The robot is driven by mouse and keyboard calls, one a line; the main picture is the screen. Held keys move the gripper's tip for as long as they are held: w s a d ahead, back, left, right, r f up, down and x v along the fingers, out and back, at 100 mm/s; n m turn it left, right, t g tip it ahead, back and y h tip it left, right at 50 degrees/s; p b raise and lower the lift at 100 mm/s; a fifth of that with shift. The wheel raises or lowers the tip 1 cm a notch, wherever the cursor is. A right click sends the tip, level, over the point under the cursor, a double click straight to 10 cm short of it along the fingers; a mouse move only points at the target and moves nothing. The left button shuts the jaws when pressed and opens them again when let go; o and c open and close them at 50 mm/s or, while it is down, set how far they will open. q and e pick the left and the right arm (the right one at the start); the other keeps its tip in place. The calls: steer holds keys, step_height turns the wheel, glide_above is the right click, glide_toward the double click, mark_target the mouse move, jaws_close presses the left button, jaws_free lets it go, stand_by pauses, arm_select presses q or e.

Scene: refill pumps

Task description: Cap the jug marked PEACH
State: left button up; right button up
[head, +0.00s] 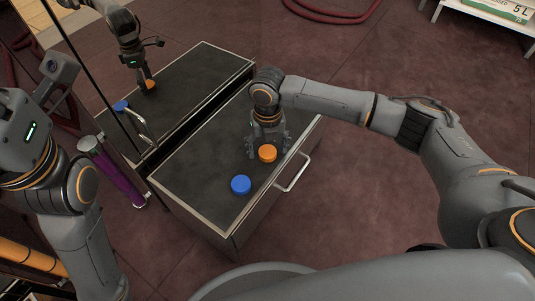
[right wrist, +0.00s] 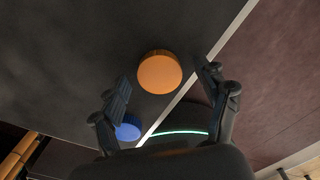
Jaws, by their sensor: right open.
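An orange cap (head: 267,153) lies on the dark surface of a pulled-out drawer (head: 205,199). A blue cap (head: 241,185) lies nearer its front left corner. My right gripper (head: 267,148) is open, pointing down right at the orange cap. In the right wrist view the orange cap (right wrist: 159,72) shows between and beyond the open fingers (right wrist: 168,88), with none closed on it. The blue cap (right wrist: 128,127) is partly behind the left finger there. My left gripper's body (head: 25,128) is at the left edge; its fingers are out of frame. No jug marked PEACH is visible.
The drawer has a pale rim and a bar handle (head: 293,174) on its right side. A glossy cabinet front (head: 185,95) behind it mirrors the caps and arm. A white bench (head: 490,18) stands far right. The reddish floor (head: 360,200) is open on the right.

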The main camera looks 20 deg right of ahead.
steer(key=c, duration=0.8)
steer(key=shift+r, duration=0.15)
